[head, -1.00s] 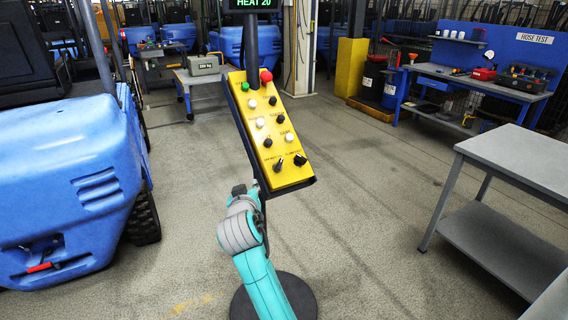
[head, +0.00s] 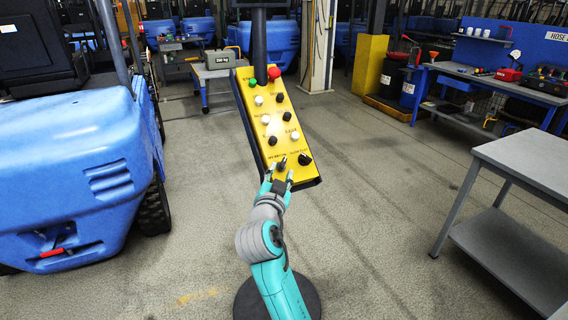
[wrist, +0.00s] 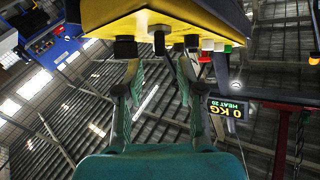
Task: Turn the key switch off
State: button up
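The yellow control panel (head: 276,120) is tilted on a dark post and carries buttons and knobs. The key switch (head: 281,164), a dark knob with a narrow grip, sits at its lower left; it also shows in the wrist view (wrist: 159,40). A black selector knob (head: 305,159) is to its right. My gripper (head: 279,178) is at the panel's lower edge, with its fingertips around the key switch. In the wrist view my gripper (wrist: 157,62) is open, one finger on each side of the key switch, with gaps visible. The key's exact angle is hard to tell.
Green (head: 252,83) and red (head: 274,72) buttons top the panel, with several black and white knobs below. A display (wrist: 228,108) reads "0 KG HEAT 20". A blue vehicle (head: 85,170) stands left, a grey table (head: 520,160) right.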

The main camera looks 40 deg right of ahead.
aim_at(283, 165)
jog(key=x, duration=0.5)
jog(key=shift+w+d, duration=0.3)
grip_shut()
